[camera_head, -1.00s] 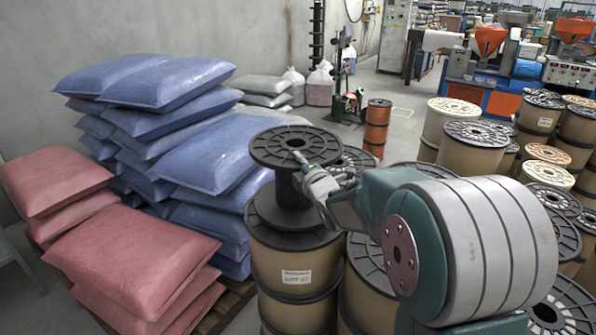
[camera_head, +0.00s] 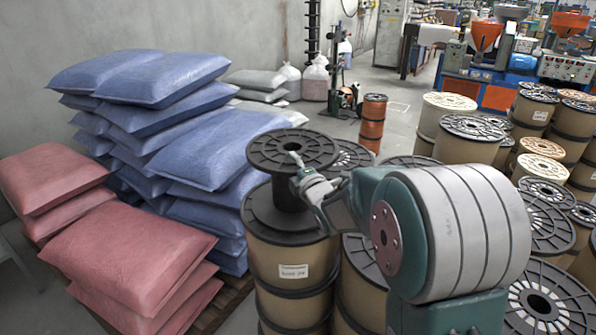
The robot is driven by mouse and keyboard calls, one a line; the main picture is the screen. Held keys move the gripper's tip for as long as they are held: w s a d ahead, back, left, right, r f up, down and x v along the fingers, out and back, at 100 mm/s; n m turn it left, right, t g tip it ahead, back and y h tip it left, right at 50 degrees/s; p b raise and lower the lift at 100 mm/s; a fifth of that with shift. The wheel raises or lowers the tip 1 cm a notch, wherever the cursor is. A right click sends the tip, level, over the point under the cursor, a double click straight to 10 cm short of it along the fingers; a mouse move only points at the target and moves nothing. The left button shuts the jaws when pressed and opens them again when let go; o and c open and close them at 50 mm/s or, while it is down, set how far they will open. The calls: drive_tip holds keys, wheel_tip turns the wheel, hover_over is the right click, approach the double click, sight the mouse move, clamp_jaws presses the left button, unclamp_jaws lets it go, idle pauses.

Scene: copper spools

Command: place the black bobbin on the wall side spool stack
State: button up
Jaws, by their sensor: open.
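The black bobbin (camera_head: 265,152) is upright at the top of the spool stack (camera_head: 292,272) beside the blue sacks, left of my arm. Its wide slotted top flange and dark core show; the stack has tan drums with black rims and a white label. I cannot tell whether the lowest black ring at the core's foot belongs to the bobbin or the stack. My gripper (camera_head: 296,165) is open at the bobbin's right side, with one finger over the top flange near its hub. The other finger is hidden, and I cannot tell whether it touches.
Blue sacks (camera_head: 150,90) and pink sacks (camera_head: 140,255) are piled on the left, near the grey wall (camera_head: 200,25). More tan spools (camera_head: 455,150) crowd the right. An orange spool (camera_head: 374,123) stands on open floor behind. Close to my arm, there is little free room.

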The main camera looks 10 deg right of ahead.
drive_tip(key=s+d+m+g+h, duration=0.25)
drive_tip(key=s+m, duration=0.35)
drive_tip(key=s, duration=0.5)
drive_tip(key=s+d+m+g+h, duration=0.25)
drive_tip(key=s+m, duration=0.35)
drive_tip(key=s, duration=0.4)
drive_tip(key=s+a+f+m+g, duration=0.1)
drive_tip(key=s+a+m+g, duration=0.1)
drive_tip(key=s, duration=0.6)
drive_tip(key=s+a+f+m+g+y, duration=0.1)
drive_tip(key=s+a+m+g, duration=0.1)
drive_tip(key=s+m+g, duration=0.3)
drive_tip(key=s+m, duration=0.1)
drive_tip(key=s, duration=0.2)
drive_tip(key=shift+s+a+m, duration=0.25)
drive_tip(key=shift+s+m, duration=0.05)
drive_tip(key=shift+s, duration=0.1)
